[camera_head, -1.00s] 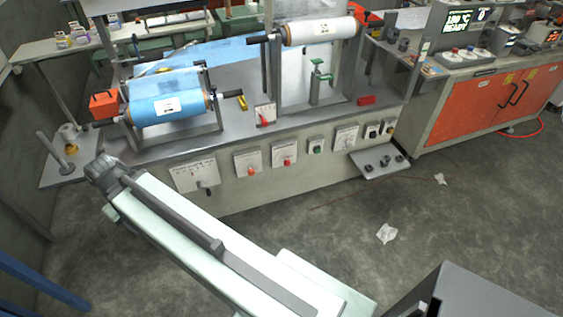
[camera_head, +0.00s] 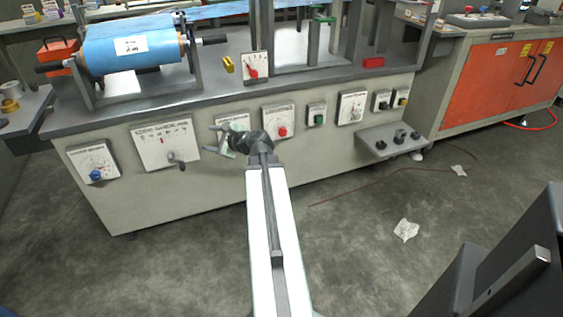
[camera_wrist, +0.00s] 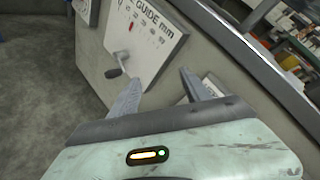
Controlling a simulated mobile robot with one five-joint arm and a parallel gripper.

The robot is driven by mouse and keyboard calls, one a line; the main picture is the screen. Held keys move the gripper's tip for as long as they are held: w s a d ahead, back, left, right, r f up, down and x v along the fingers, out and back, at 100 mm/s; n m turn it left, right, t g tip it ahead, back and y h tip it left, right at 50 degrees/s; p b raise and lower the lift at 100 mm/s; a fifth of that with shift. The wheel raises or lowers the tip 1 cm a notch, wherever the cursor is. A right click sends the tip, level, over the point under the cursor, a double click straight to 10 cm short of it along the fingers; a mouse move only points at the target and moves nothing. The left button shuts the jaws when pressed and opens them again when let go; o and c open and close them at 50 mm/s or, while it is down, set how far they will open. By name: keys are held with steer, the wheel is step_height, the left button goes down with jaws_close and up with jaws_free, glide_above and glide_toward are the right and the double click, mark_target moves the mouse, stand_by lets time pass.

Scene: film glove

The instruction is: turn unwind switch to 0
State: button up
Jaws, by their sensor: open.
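The front of the machine carries several white switch panels; their small labels are too small to read, so I cannot tell which is the unwind switch. One panel (camera_head: 232,120) is partly hidden behind my gripper (camera_head: 222,142). Right of it is a panel with a red knob (camera_head: 282,131). At the far left is a panel with a blue knob (camera_head: 96,175). In the wrist view my gripper (camera_wrist: 160,90) is open and empty, with its fingers pointing toward the machine front. A white panel edge (camera_wrist: 213,84) shows beside the right finger.
The "GUIDE mm" panel (camera_head: 152,133) has a crank (camera_head: 177,160) sticking out, left of my gripper. Right are a green button (camera_head: 318,119), a dial panel (camera_head: 352,108) and a protruding shelf (camera_head: 380,142). Crumpled paper (camera_head: 406,230) lies on the open floor.

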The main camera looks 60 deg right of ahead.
steer(key=s+d+f+m+t+h+b, duration=0.1)
steer(key=s+d+f+m+h+b, duration=0.25)
steer(key=d, duration=0.35)
steer(key=s+d+f+m+h+b, duration=0.2)
steer(key=s+d+f+m+b, duration=0.15)
steer(key=s+d+m, duration=0.2)
steer(key=m+g+h+b, duration=0.1)
steer(key=m+h+b, duration=0.3)
steer(key=m+b, duration=0.15)
glide_toward(283, 133)
steer(key=x, duration=0.3)
steer(key=shift+m, duration=0.25)
steer(key=p+x, duration=0.1)
steer(key=x, duration=0.7)
steer(key=shift+d, duration=0.15)
